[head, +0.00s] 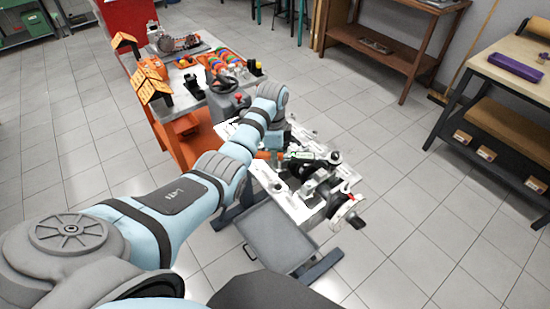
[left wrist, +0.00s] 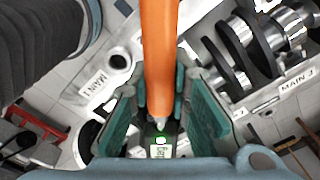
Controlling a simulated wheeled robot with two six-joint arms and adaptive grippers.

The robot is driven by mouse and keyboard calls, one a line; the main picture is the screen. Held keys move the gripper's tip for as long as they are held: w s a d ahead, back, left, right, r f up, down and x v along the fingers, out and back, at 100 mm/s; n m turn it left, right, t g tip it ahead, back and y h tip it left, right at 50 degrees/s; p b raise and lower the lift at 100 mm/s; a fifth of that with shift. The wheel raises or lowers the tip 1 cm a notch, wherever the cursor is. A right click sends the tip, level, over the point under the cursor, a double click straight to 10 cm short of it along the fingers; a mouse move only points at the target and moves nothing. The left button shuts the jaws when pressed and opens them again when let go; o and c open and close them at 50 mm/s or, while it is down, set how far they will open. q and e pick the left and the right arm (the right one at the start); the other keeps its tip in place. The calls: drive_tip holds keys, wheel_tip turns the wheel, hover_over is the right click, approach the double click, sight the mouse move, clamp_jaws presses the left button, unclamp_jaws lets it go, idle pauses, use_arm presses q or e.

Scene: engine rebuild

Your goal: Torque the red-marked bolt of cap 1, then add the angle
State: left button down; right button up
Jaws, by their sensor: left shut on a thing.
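My left gripper (head: 272,152) is over the engine block (head: 262,176) and shut on the orange handle (head: 262,155) of a torque wrench. The wrench's green display (head: 300,155) points right, across the block. In the left wrist view, the orange handle (left wrist: 160,50) runs between the teal finger pads of the gripper (left wrist: 160,110), with the lit display (left wrist: 161,150) below it. The crankshaft (left wrist: 240,50) lies at the right, near a "MAIN 3" label. I cannot make out the red-marked bolt or whether the wrench's head touches any bolt. My right gripper is out of view.
A grey tray (head: 262,240) sits low at the front of the engine stand. Brown shelving and another bench (head: 515,62) stand at the right. The tiled floor between is clear.

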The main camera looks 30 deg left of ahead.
use_arm(q)
drive_tip(key=shift+w, duration=0.1)
drive_tip(key=shift+w+a+m+b, duration=0.3)
drive_tip(key=shift+w+m+b, duration=0.25)
drive_tip(key=shift+b, duration=0.6)
drive_tip(key=shift+w, duration=0.15)
drive_tip(key=shift+w+a+m+b, duration=0.25)
drive_tip(key=shift+w+m+b, duration=0.25)
drive_tip(key=shift+b, duration=0.25)
idle(0.7)
drive_tip(key=shift+w+a+m+b, duration=0.1)
drive_tip(key=shift+w+m+b, duration=0.2)
drive_tip(key=shift+b, duration=0.55)
drive_tip(key=shift+w+a+m+b, duration=0.1)
drive_tip(key=shift+w+b, duration=0.3)
drive_tip(key=shift+b, duration=0.45)
idle(1.2)
drive_tip(key=shift+r+p, duration=0.15)
drive_tip(key=shift+p, duration=0.3)
idle(1.2)
